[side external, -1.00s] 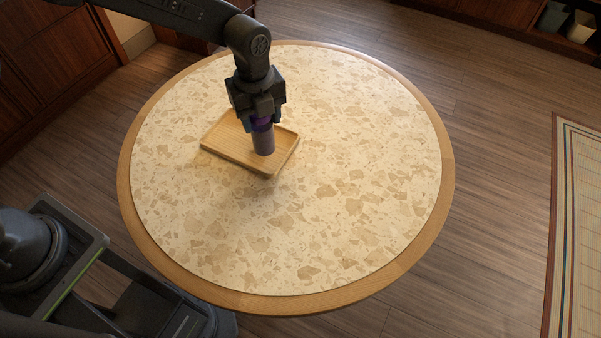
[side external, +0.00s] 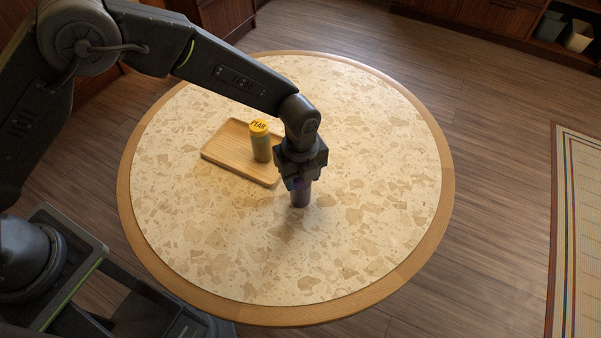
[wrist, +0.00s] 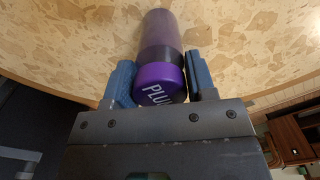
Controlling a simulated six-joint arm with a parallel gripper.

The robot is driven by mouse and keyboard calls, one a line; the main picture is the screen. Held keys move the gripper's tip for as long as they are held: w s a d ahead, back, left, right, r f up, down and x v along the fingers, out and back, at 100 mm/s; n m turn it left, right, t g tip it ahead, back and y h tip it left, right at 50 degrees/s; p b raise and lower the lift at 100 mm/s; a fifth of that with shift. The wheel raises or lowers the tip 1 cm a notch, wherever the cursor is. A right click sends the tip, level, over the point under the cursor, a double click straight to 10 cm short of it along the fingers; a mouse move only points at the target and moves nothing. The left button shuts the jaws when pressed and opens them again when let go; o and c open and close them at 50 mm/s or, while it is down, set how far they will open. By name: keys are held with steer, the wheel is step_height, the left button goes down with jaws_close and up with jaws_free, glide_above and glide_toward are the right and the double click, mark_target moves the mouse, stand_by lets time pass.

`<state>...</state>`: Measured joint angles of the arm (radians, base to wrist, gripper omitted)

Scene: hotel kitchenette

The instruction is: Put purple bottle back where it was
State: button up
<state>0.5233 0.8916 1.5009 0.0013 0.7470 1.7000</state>
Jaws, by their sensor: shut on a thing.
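The purple bottle (side external: 300,195) is upright in my gripper (side external: 300,182), over the tabletop just right of the tray's near corner. In the wrist view the bottle (wrist: 160,45) has a purple cap with "PLU" legible, and it sits between the blue fingers of my gripper (wrist: 160,85). My gripper is shut on it near the cap. I cannot tell whether the bottle's base touches the table. A wooden tray (side external: 222,158) lies left of my gripper. A yellow-capped bottle marked "PEAR" (side external: 262,148) stands upright on the tray.
The round speckled table (side external: 370,230) has a wooden rim. Its right and front areas are clear. A striped rug (side external: 585,230) and low cabinets with two bins (side external: 578,32) lie beyond the table.

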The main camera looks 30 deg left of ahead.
steer(key=shift+f, duration=0.1)
steer(key=o, duration=1)
